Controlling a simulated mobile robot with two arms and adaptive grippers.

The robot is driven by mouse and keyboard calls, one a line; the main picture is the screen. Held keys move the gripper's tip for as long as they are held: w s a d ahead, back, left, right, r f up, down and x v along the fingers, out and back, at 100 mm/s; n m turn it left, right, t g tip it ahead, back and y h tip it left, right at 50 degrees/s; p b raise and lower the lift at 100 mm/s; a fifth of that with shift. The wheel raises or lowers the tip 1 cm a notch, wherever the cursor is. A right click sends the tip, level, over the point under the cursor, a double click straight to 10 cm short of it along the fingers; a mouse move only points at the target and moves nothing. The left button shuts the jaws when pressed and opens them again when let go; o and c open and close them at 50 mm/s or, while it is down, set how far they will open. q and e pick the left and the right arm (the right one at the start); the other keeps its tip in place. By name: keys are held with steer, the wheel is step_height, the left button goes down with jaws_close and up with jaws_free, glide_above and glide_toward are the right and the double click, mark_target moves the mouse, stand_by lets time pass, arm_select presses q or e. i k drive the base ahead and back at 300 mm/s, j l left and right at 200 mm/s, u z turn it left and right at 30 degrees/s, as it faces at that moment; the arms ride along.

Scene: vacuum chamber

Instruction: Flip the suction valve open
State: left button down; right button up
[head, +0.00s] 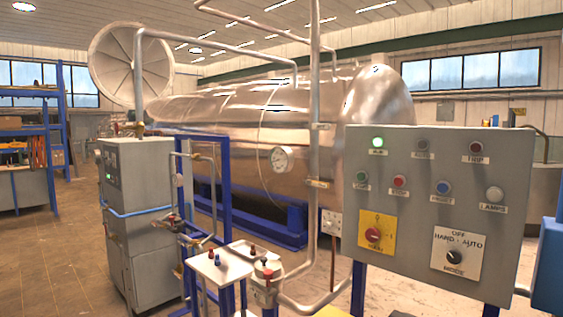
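Which fitting is the suction valve, I cannot tell for sure. A grey fitting with a red part on top (267,283) sits at the low end of the pipework in the front middle. Another small valve-like fitting with red and dark parts (168,221) sits on the pipes beside the grey pump cabinet (140,180). Neither of my grippers shows in the head view.
A grey control panel (420,210) with a lit green lamp, buttons and a red rotary switch (374,235) fills the right front. A large metal tank (235,130) with a dial gauge (281,159) lies behind. A small white table (212,268) stands front middle. Brown floor at left is clear.

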mark_target(323, 185)
steer(key=z, duration=0.55)
steer(key=i+j+z, duration=0.4)
steer(key=j, duration=0.25)
steer(key=j+z, duration=0.2)
steer(key=j, duration=0.15)
steer(key=i+j+z, duration=0.2)
steer(key=j, duration=0.15)
steer(key=i+j, duration=0.1)
steer(key=j, duration=1)
steer(key=i+z, duration=0.05)
